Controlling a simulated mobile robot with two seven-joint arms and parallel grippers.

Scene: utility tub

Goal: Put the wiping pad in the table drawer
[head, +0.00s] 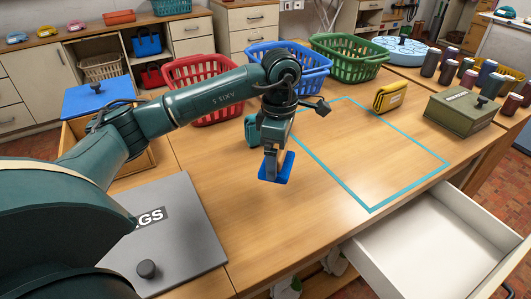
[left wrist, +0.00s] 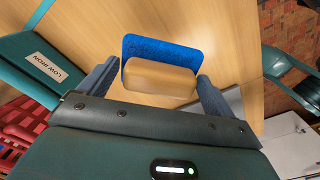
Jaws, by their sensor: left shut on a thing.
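The wiping pad (head: 276,168) is a blue pad with a tan block on its back. My left gripper (head: 272,155) is shut on it and holds it over the wooden table, left of the teal outline. In the left wrist view the blue pad (left wrist: 150,48) and its tan block (left wrist: 160,80) sit between the two fingers. I cannot tell how high it is above the tabletop. The table drawer (head: 430,245) is white inside, pulled open at the table's front right, and looks empty. My right gripper is not in view.
A teal pouch (head: 252,130) stands just behind the gripper. A yellow pouch (head: 390,96) and a green lidded box (head: 462,110) stand at the back right. Red, blue and green baskets line the back. A grey lid (head: 170,225) lies at the left. The teal-outlined area (head: 365,150) is mostly clear.

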